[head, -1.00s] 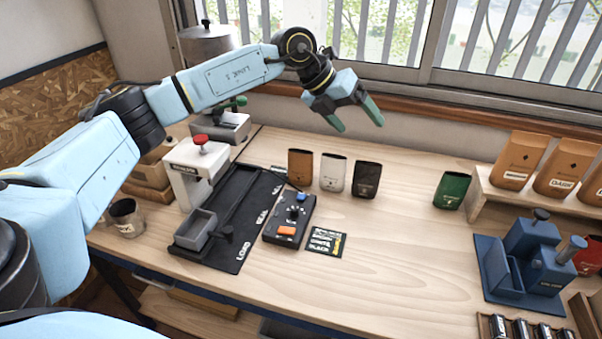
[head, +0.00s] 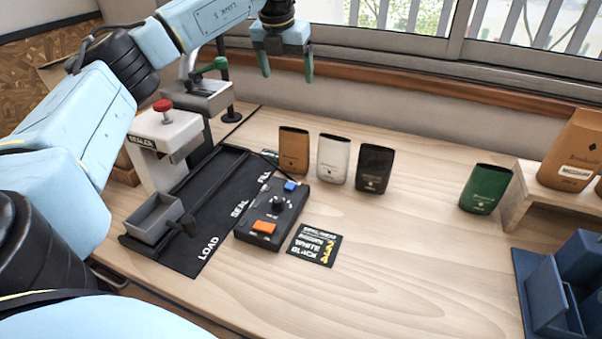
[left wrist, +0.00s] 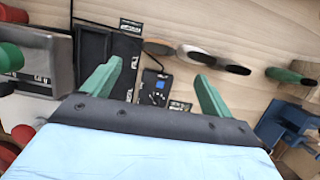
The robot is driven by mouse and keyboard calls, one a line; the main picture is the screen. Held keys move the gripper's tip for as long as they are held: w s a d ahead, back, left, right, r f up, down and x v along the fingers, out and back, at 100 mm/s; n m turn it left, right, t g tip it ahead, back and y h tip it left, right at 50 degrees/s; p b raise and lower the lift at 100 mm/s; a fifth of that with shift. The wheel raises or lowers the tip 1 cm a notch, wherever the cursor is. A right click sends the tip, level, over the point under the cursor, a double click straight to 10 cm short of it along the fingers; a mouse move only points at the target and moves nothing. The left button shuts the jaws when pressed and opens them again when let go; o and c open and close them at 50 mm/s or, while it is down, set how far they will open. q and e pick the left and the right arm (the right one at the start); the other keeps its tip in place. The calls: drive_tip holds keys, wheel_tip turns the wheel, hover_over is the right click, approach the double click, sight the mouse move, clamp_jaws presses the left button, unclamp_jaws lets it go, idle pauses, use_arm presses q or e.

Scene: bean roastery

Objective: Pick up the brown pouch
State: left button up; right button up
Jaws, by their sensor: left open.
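The brown pouch (head: 293,150) stands upright on the wooden table, left of a white pouch (head: 332,158) and a black pouch (head: 374,169). My left gripper (head: 287,68) is open and empty, high above the table, with its green fingers pointing down over the area behind the brown pouch. In the left wrist view the open fingers (left wrist: 156,92) frame the control box, and the brown pouch (left wrist: 157,47) shows from above, beyond and between them. My right gripper is not in view.
A green pouch (head: 486,189) stands to the right. A sealer (head: 162,142), a black mat (head: 207,232), a control box (head: 272,213) and a card (head: 315,245) lie left and in front. A small shelf with brown bags (head: 569,150) stands far right. The front middle table is clear.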

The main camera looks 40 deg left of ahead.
use_arm(q)
drive_tip(key=b, duration=0.5)
approach(293, 132)
drive_tip(key=r, duration=0.2)
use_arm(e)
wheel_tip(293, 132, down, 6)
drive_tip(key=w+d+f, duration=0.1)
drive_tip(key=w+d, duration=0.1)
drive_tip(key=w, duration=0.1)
use_arm(q)
drive_tip(key=b+x, duration=0.2)
drive_tip(key=x, duration=0.7)
drive_tip(key=shift+w+f, duration=0.1)
drive_tip(key=shift+f, duration=0.25)
drive_tip(key=x, duration=0.1)
drive_tip(key=b+x, duration=0.1)
drive_tip(key=x, duration=0.2)
drive_tip(key=shift+s+d+f+b, duration=0.1)
drive_tip(key=shift+s+f+b, duration=0.1)
drive_tip(key=shift+f+b, duration=0.15)
drive_tip(key=shift+w+f, duration=0.1)
drive_tip(key=shift+f, duration=0.2)
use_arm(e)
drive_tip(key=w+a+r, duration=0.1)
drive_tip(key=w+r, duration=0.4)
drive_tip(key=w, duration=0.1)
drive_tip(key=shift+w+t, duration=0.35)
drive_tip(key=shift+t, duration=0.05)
use_arm(q)
drive_tip(key=shift+c, duration=0.2)
